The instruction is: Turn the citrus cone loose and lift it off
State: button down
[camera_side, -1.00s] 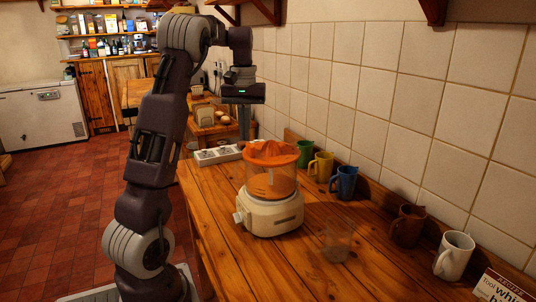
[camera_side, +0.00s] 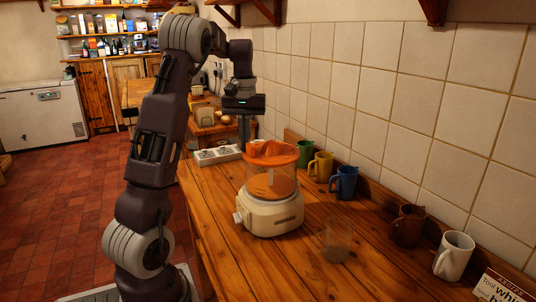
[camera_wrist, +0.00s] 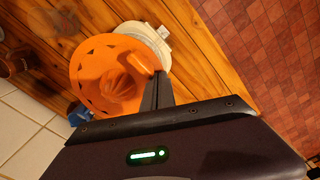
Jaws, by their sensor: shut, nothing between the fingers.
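The orange citrus cone (camera_side: 282,149) sits on top of the clear bowl of the cream juicer (camera_side: 270,216). In the wrist view the orange top (camera_wrist: 93,83) shows a wide scalloped rim around a ridged middle. My gripper (camera_side: 244,141) points down at the left side of the orange top in the side view. Its fingers are shut and empty. In the wrist view the fingertips (camera_wrist: 159,78) overlap the orange top's right edge; I cannot tell whether they touch it.
Green (camera_side: 305,151), yellow (camera_side: 320,168), blue (camera_side: 344,183), brown (camera_side: 408,226) and white (camera_side: 454,256) mugs line the wall. A clear glass (camera_side: 338,242) stands right of the juicer. A white tray (camera_side: 217,155) lies behind it. The front table boards are clear.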

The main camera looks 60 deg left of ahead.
aim_at(251, 146)
jog(key=shift+f, duration=0.35)
jog(key=shift+s+d+f, duration=0.1)
jog(key=shift+s+d, duration=0.1)
jog(key=shift+d, duration=0.25)
jog(key=shift+s+d+f, duration=0.1)
jog(key=shift+s+d, duration=0.05)
jog(key=shift+d, duration=0.25)
dwell(0.4)
jog(key=shift+d, duration=0.5)
dwell(0.4)
jog(key=shift+w+d+r, duration=0.1)
jog(key=shift+w+d, duration=0.05)
jog(key=shift+d, duration=0.75)
dwell(0.8)
jog(key=shift+w+d, duration=0.1)
jog(key=shift+d, duration=0.1)
jog(key=shift+a+r, duration=0.2)
jog(key=shift+r, duration=2.45)
